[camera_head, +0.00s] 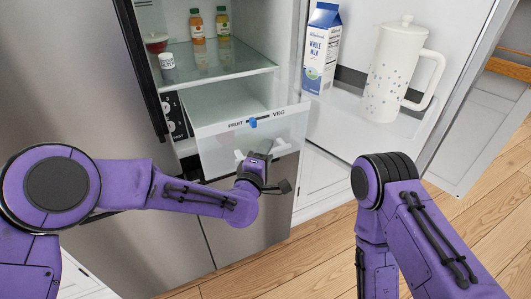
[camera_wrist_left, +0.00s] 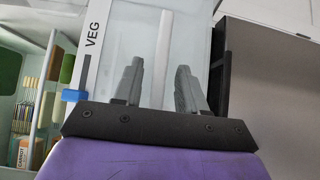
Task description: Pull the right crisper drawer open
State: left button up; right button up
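The clear crisper drawer (camera_head: 224,155) has a white top strip marked FRUIT and VEG with a blue slider (camera_head: 253,122). It appears to stand partly out below the glass shelf, its inside visible from above. Its pale handle bar (camera_head: 284,146) crosses the front. My left gripper (camera_head: 257,158) is at the drawer front, by the handle. In the left wrist view its two grey fingers (camera_wrist_left: 158,86) are apart, with the pale bar (camera_wrist_left: 165,40) showing between them; contact cannot be told. My right arm is at the lower right; its gripper is out of view.
The open fridge door at right carries a milk carton (camera_head: 321,50) and a white pitcher (camera_head: 396,72). Wooden floor lies clear below the door.

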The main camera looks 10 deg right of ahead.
pick_arm(q)
jog(key=b+v, duration=0.2)
jog(key=v, duration=0.8)
jog(key=shift+s+a, duration=0.15)
jog(key=shift+s, duration=0.1)
